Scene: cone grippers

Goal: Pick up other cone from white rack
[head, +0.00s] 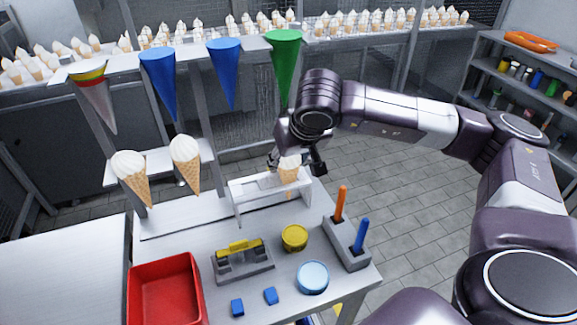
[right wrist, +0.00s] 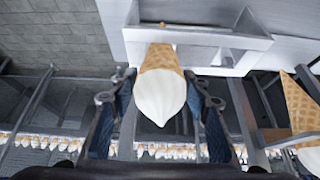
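A white-topped waffle cone (head: 289,170) stands in the white rack (head: 262,207) at the back of the work table, near the rack's right end. My right gripper (head: 296,162) is right at this cone. In the right wrist view the cone (right wrist: 160,88) lies between the two fingers of the right gripper (right wrist: 160,100), with a narrow gap on each side, so the gripper is open around it. Two more cones, a left one (head: 131,172) and a right one (head: 186,160), sit in a separate holder left of the rack. My left gripper is not in view.
A red bin (head: 165,291), a yellow lidded jar (head: 294,238), a light blue lid (head: 312,277), two blue blocks and a grey stand with orange and blue handles (head: 346,243) occupy the table. Coloured paper cones (head: 285,62) hang above, with many cones behind.

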